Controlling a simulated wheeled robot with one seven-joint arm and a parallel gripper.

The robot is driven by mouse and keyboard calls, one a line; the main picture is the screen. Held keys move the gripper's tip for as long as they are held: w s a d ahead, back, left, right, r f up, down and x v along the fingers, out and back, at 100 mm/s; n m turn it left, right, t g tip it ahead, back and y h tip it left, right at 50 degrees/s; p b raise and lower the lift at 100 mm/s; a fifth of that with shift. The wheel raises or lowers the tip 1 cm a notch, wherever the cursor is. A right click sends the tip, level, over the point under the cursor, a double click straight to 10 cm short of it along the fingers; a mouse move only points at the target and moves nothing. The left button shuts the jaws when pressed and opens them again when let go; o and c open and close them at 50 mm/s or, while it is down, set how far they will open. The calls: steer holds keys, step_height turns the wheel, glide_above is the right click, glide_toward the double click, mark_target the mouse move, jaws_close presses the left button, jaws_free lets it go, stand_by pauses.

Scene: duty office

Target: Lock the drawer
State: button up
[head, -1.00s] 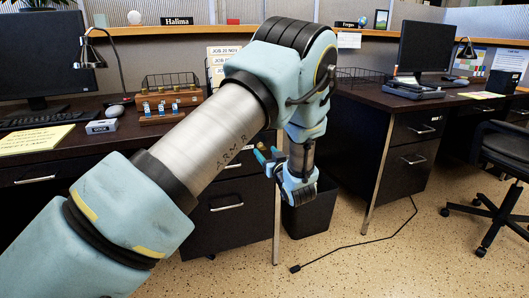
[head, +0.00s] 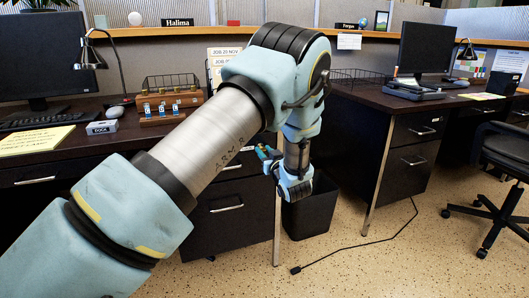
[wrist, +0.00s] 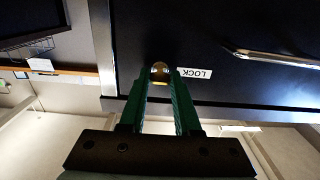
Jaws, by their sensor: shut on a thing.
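The dark drawer front (wrist: 250,84) fills the upper right of the wrist view, with a metal handle (wrist: 265,55) and a white label reading LOCK (wrist: 194,73), upside down. My gripper (wrist: 160,88) has its green fingers closed about a small brass piece (wrist: 160,72) beside the label, at the drawer face. The fingers hide most of the piece, so I cannot tell key from lock knob. In the head view my gripper (head: 266,153) is at the upper right of the left desk's drawer unit (head: 205,232); my arm hides much of that unit.
A waste bin (head: 312,212) stands right of the drawer unit, beside a metal desk leg (head: 277,225). A cable (head: 365,243) lies on the floor. The right desk (head: 400,150) and a chair (head: 495,150) stand further right. Open floor lies in front.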

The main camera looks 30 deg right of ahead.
jaws_close()
steer(key=shift+r+m+p, duration=0.1)
steer(key=shift+m+p, duration=0.25)
steer(key=shift+m, duration=0.05)
steer(key=m+p, duration=0.7)
steer(key=m, duration=1)
steer(key=shift+p, duration=0.4)
steer(key=o, duration=0.9)
jaws_free()
steer(key=shift+c, duration=0.2)
steer(key=shift+s, duration=0.1)
